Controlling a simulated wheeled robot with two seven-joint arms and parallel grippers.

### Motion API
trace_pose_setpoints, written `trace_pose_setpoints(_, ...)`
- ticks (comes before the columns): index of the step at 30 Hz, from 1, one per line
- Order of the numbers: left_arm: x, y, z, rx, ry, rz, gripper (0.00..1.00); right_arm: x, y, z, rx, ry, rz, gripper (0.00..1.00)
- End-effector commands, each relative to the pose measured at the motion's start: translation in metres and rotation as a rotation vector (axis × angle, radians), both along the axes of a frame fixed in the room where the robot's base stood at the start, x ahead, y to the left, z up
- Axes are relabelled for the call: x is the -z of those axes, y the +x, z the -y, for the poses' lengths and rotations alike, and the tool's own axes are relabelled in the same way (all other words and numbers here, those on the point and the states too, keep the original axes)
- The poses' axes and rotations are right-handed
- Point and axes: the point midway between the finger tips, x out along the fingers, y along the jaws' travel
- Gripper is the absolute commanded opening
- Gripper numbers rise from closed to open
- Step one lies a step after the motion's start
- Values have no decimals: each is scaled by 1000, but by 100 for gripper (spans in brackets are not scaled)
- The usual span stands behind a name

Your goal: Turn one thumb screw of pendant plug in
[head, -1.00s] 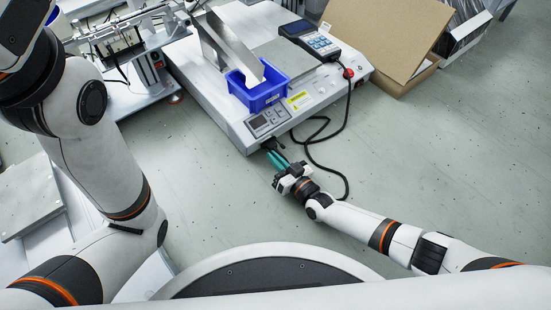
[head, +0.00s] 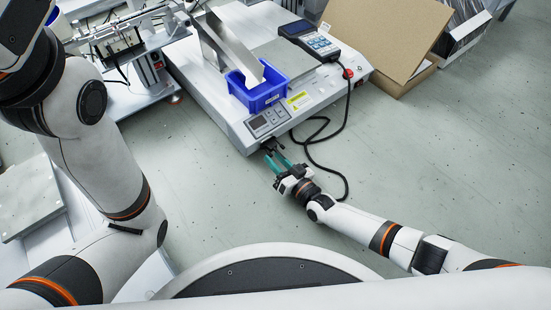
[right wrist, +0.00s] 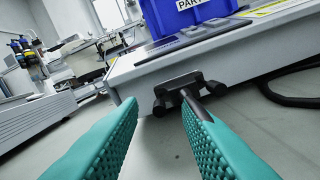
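The black pendant plug (head: 268,145) sits at the front side of the white machine (head: 225,110), near its left corner. In the right wrist view the plug (right wrist: 178,90) shows two dark rounded ends, likely its thumb screws, and a cable running toward me. My right gripper (head: 275,158) is in front of the plug with its teal fingers apart. In the right wrist view the right gripper (right wrist: 158,108) is open and empty, its fingertips on either side of the plug's lower front. I cannot tell whether a fingertip touches it. My left gripper is out of view.
A blue parts bin (head: 258,92) and a pendant (head: 308,40) with keypad rest on the machine. A black cable (head: 325,150) loops over the floor right of my gripper. A cardboard box (head: 385,40) stands at the back right. The right floor is clear.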

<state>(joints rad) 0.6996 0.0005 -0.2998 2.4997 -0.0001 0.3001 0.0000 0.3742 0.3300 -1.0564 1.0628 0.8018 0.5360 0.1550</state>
Motion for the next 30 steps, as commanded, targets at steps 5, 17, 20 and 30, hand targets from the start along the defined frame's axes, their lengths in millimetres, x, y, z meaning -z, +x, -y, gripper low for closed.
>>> trace_pose_setpoints(5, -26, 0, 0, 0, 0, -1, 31, -5, -26, 18, 1, -3, -5, 31)
trace_pose_setpoints(17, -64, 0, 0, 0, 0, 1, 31, -3, -87, 58, 0, -1, -3, 31)
trace_pose_setpoints(20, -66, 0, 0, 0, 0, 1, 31, -1, -94, 62, 0, -1, -3, 31)
trace_pose_setpoints(30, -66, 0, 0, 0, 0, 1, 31, 0, -96, 64, 0, -1, -1, 31)
